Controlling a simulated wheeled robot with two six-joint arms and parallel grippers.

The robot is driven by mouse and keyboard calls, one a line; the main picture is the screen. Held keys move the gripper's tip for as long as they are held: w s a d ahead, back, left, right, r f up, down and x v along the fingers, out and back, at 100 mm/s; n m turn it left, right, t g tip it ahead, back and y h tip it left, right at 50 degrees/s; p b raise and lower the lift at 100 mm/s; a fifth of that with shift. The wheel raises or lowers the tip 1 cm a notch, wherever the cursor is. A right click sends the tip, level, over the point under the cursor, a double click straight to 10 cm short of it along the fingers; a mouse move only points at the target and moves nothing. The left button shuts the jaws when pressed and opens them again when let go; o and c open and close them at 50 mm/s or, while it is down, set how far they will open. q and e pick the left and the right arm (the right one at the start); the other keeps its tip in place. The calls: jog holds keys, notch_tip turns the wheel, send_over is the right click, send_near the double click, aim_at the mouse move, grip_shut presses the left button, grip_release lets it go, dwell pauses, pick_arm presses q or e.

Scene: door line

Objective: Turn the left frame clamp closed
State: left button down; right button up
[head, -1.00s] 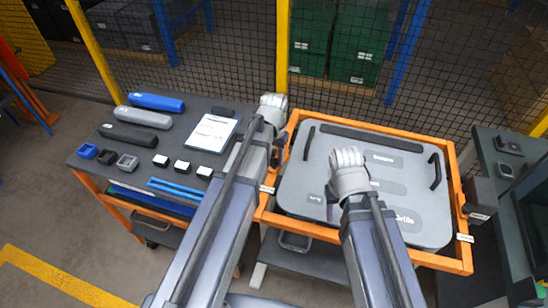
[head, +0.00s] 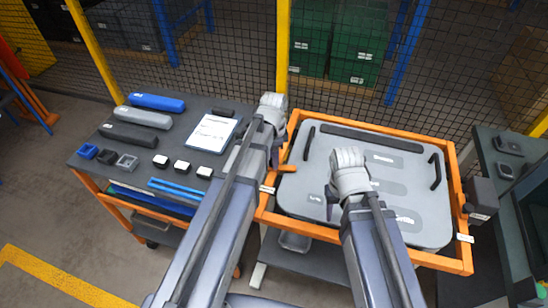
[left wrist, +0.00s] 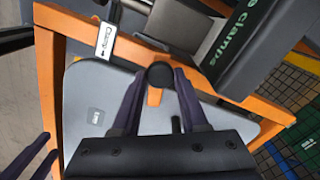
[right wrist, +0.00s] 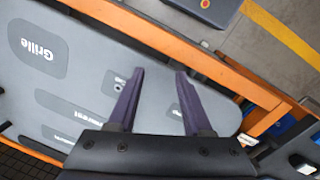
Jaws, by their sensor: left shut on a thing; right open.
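The left frame clamp shows as an orange lever (head: 287,168) at the left rail of the orange frame in the head view, pointing right over the grey door panel (head: 300,185). In the left wrist view the lever (left wrist: 154,97) ends in a round black knob (left wrist: 160,75). My left gripper (left wrist: 160,72) is shut on that knob, one finger on each side. My left wrist hides part of the clamp in the head view. My right gripper (right wrist: 160,73) is open and empty above the panel (right wrist: 70,75), near its lower edge.
The orange frame (head: 300,231) surrounds the panel. A dark box lettered "clamps" (left wrist: 245,40) stands beside the clamp, and a white tag (left wrist: 108,28) sits on the frame. The left bench (head: 225,105) carries a clipboard and several handles and blocks.

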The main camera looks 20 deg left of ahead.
pick_arm(q)
jog(key=shift+m, duration=1.6)
jog(key=shift+c, duration=2.2)
grip_release()
jog(key=shift+r, duration=0.1)
notch_tip(320, 180, up, 8)
jog(key=p, duration=0.8)
pick_arm(e)
notch_tip(320, 180, up, 8)
pick_arm(q)
jog(key=shift+f, duration=0.2)
pick_arm(e)
jog(key=shift+f, duration=0.15)
